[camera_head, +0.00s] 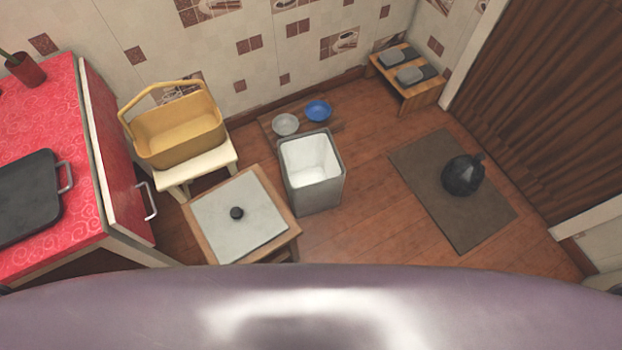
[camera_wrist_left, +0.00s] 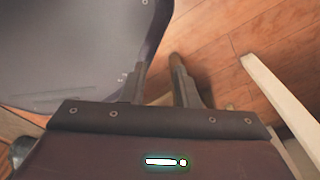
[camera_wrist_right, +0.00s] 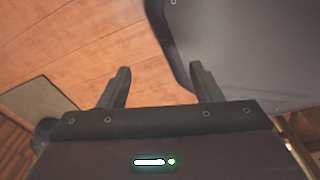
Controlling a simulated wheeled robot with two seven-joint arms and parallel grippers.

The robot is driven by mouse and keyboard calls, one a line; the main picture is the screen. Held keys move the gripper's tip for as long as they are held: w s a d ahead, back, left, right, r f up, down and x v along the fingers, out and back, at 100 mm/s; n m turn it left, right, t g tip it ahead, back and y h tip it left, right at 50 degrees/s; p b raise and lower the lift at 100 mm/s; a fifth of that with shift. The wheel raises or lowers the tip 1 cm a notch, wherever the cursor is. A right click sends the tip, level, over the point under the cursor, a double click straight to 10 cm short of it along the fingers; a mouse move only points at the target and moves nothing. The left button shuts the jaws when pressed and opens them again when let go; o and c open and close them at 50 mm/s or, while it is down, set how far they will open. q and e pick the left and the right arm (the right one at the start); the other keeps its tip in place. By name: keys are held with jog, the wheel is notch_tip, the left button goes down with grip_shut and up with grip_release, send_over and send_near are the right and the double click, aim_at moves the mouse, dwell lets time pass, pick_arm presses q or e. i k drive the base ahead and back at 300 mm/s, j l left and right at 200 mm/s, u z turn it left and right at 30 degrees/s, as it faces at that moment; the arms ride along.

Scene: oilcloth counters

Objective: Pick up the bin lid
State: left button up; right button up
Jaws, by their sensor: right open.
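The bin lid is a flat light-grey square with a black knob (camera_head: 237,213); the lid (camera_head: 262,203) lies on a small wooden stool (camera_head: 289,228) in the head view. The grey bin (camera_head: 318,193) stands open to its right, with a white liner inside. My left gripper (camera_wrist_left: 158,64) shows only in its wrist view, its fingers apart with nothing between them, above the floor. My right gripper (camera_wrist_right: 160,68) shows only in its wrist view, open and empty. Neither wrist view shows the lid clearly.
A red counter (camera_head: 75,215) with a dark tray stands at left. A yellow basket (camera_head: 180,130) sits on a cream stool (camera_head: 205,165). Two bowls (camera_head: 318,110) lie behind the bin. Floor between bin and mat is clear.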

aim_at(238, 218)
jog(key=u, duration=0.95)
